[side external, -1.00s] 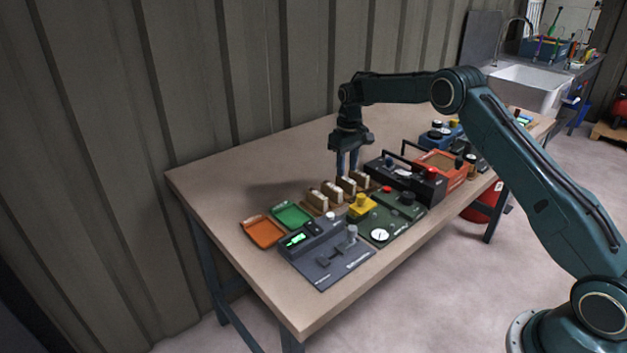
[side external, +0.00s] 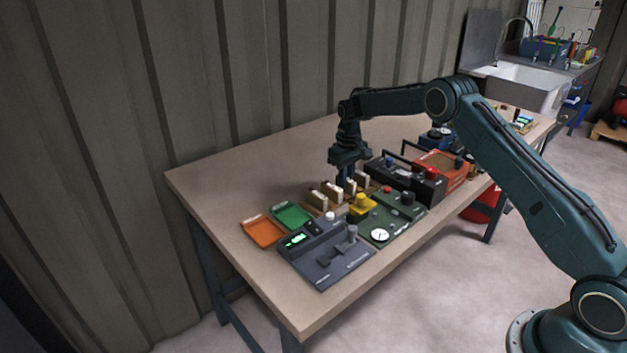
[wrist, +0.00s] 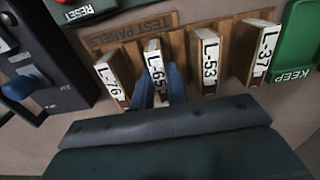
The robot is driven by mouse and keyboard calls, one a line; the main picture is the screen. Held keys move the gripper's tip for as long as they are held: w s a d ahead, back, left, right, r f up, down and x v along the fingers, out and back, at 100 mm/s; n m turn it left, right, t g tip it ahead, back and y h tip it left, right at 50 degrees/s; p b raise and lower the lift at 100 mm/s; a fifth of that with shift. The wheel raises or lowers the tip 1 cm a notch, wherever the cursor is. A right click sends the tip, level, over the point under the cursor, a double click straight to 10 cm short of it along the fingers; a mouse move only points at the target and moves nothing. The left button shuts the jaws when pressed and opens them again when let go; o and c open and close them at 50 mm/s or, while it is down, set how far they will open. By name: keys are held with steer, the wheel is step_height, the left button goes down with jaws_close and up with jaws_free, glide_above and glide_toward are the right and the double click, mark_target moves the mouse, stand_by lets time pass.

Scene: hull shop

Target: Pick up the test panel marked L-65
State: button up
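The test panel marked L-65 (wrist: 154,60) stands upright in the wooden rack (wrist: 130,36) labelled TEST PANELS, its white label facing the wrist camera. It is a thin pale slab. My gripper (wrist: 160,88) is lowered at it, with one blue finger on each side of the panel. The fingers look open, but any contact is hard to make out. L-76 (wrist: 112,78) stands on one side of it; L-53 (wrist: 207,62) and L-37 (wrist: 261,52) stand on the other. In the side view my gripper (side external: 346,176) is down at the rack.
A green KEEP tray (wrist: 293,50) lies beside L-37, with an orange tray (side external: 262,231) beyond it. A dark box with a handle (side external: 400,178) stands close on the other side. A green panel (side external: 385,222) and grey tester (side external: 327,255) lie in front. The table behind is clear.

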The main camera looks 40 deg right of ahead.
jaws_close()
steer(key=shift+r, duration=0.15)
steer(key=shift+r, duration=3.35)
